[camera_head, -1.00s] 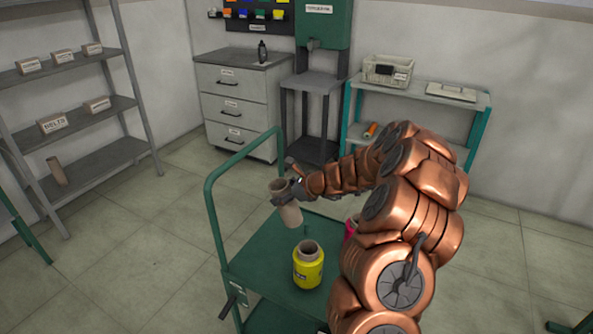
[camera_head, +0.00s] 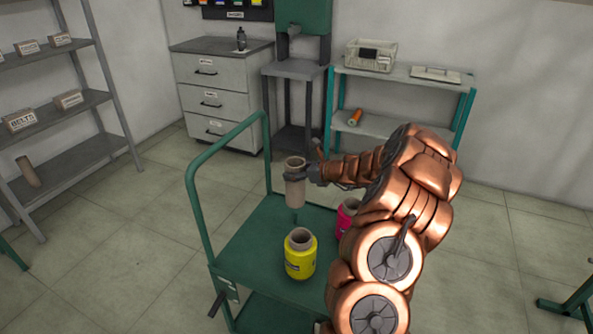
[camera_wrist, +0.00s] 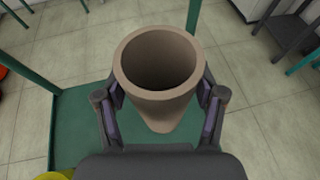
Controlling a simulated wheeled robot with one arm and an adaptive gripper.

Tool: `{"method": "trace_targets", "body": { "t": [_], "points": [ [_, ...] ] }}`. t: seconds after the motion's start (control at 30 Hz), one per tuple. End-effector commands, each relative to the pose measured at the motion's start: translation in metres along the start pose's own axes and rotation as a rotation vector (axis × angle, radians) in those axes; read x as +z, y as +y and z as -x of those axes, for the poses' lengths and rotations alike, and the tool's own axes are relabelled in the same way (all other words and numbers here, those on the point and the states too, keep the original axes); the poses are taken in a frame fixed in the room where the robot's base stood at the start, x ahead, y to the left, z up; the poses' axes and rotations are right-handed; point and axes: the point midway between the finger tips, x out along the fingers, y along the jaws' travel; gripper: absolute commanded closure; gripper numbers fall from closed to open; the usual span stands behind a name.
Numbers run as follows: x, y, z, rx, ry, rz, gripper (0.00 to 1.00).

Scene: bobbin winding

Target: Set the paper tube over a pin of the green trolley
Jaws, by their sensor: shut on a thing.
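My gripper (camera_head: 304,174) is shut on the brown paper tube (camera_head: 296,192), around its upper part. The tube hangs roughly upright above the back part of the green trolley (camera_head: 250,247). In the wrist view the tube (camera_wrist: 158,100) stands between the two fingers of my gripper (camera_wrist: 160,96), its open top facing the camera. A short green pin (camera_head: 296,217) shows just below the tube's lower end in the head view. Whether the pin's tip is inside the tube cannot be told. In the wrist view the tube hides what is under it.
A yellow bobbin (camera_head: 300,257) stands on the trolley in front of the tube, and a pink-red one (camera_head: 347,217) stands to the right, partly behind my arm. The trolley's handle (camera_head: 193,195) rises at the left. Another brown tube (camera_head: 28,171) is on the left shelf.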

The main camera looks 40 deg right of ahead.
Motion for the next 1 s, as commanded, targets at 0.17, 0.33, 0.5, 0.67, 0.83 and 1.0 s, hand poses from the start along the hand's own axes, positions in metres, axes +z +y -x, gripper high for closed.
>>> {"method": "trace_targets", "body": {
  "t": [0.17, 0.33, 0.5, 0.67, 0.83, 1.0],
  "points": [
    [-0.024, -0.001, -0.009, -0.002, 0.001, -0.001, 0.67],
    [-0.018, -0.001, -0.006, -0.002, 0.000, 0.000, 0.67],
    [-0.017, -0.001, -0.005, -0.002, 0.000, -0.001, 0.67],
    [-0.018, -0.001, -0.004, -0.001, 0.000, 0.000, 0.67],
    [-0.019, -0.001, -0.005, -0.001, 0.000, 0.000, 0.67],
    [-0.019, -0.001, -0.004, -0.002, 0.001, 0.000, 0.67]
  ]
}}
